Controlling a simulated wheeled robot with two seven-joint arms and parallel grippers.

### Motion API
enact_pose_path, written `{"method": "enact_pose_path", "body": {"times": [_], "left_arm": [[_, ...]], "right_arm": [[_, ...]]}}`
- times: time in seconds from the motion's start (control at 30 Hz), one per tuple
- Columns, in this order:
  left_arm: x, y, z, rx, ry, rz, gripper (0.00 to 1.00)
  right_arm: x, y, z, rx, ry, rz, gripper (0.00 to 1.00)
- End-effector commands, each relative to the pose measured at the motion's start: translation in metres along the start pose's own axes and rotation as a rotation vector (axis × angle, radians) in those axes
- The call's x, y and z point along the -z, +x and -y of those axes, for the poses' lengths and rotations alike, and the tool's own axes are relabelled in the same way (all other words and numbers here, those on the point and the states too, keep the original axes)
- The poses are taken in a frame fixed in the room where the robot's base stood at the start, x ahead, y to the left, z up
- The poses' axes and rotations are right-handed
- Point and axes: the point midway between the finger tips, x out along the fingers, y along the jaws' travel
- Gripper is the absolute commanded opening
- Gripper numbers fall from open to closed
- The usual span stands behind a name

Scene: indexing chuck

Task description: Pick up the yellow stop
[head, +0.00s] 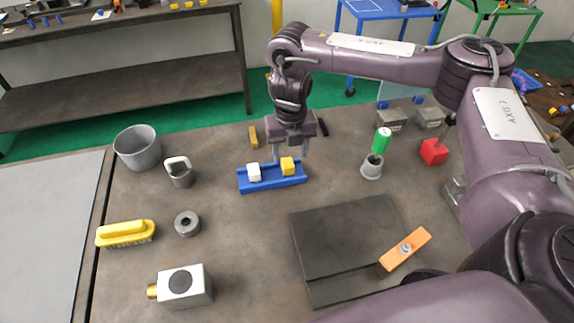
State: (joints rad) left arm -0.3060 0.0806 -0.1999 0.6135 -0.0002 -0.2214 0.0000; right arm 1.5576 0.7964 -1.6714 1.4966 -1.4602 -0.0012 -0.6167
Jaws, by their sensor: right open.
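The yellow stop (288,166) is a small yellow block on the right part of a blue tray (272,185). A similar white block (254,172) sits to its left on the same tray. My right gripper (290,153) points down just behind and above the yellow stop. Its jaws are open with a finger toward each side of the stop, and nothing is held. I cannot tell whether the fingertips are level with the stop. My left gripper is not in view.
A grey bucket (138,148), a weight with a handle (180,172), a steel ring (187,223) and a yellow brush (126,233) stand left. A green-topped cylinder (382,140) in a grey holder and a red block (433,152) stand right. A dark plate (345,240) lies in front.

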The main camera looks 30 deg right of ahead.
Motion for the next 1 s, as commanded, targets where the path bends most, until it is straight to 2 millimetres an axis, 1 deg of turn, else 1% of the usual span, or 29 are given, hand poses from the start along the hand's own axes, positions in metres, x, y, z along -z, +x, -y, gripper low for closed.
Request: {"method": "enact_pose_path", "body": {"times": [0.1, 0.17, 0.3, 0.4, 0.6, 1.0], "left_arm": [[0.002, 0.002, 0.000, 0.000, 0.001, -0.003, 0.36], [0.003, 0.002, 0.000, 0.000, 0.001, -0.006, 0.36], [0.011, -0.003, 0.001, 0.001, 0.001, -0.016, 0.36], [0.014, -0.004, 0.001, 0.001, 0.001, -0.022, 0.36], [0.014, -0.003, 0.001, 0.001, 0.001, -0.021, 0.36], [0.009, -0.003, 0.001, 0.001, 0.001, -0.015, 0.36]], "right_arm": [[-0.001, 0.018, -0.002, 0.000, 0.001, -0.005, 0.53], [-0.002, 0.026, -0.003, 0.000, 0.002, -0.005, 0.53], [-0.003, 0.040, -0.003, 0.001, 0.000, -0.003, 0.53], [-0.003, 0.044, -0.003, 0.001, 0.000, -0.001, 0.53], [-0.003, 0.045, -0.003, 0.000, 0.000, 0.000, 0.53], [-0.003, 0.044, -0.003, 0.000, 0.000, 0.000, 0.00]]}}
